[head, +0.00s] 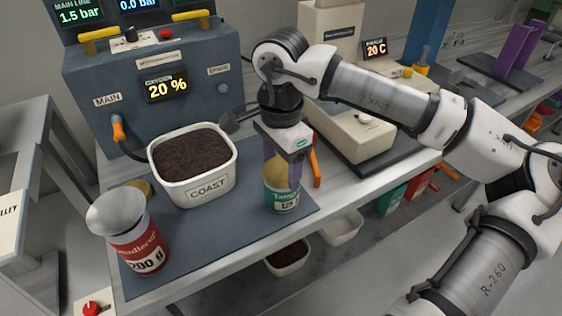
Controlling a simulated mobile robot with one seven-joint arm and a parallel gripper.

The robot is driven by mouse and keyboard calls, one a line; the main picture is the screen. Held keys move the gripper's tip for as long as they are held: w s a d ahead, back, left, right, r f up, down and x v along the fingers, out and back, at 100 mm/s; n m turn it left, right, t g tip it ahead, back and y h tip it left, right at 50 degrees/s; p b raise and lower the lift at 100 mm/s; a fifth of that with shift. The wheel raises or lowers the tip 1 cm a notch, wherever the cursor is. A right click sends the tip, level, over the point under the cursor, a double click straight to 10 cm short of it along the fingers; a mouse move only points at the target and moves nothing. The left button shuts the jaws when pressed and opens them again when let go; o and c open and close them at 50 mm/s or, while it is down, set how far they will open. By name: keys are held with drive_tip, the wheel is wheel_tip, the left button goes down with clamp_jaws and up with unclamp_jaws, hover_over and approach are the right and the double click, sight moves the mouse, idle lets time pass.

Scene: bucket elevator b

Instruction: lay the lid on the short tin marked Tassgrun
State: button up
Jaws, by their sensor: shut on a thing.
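The short tin (283,200) with a green and white label, its lettering partly readable as "Tassgr…", stands upright on the dark mat. My gripper (282,163) points down directly above this tin. It is shut on a gold-tan lid (279,177), which looks tilted and covers the tin's mouth from this view. I cannot tell whether the lid touches the rim.
A white tub (205,189) marked COAST, full of dark grains, stands left of the tin. A red tin (140,252) with a grey funnel (118,212) stands front left; a gold disc (139,188) lies behind it. A control box (160,75) and a pale machine (350,128) stand behind.

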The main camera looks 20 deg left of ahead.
drive_tip(key=o, duration=1.2)
drive_tip(key=shift+r, duration=0.15)
drive_tip(key=shift+r+p, duration=2.45)
drive_tip(key=shift+r, duration=1.5)
drive_tip(key=shift+f, duration=0.1)
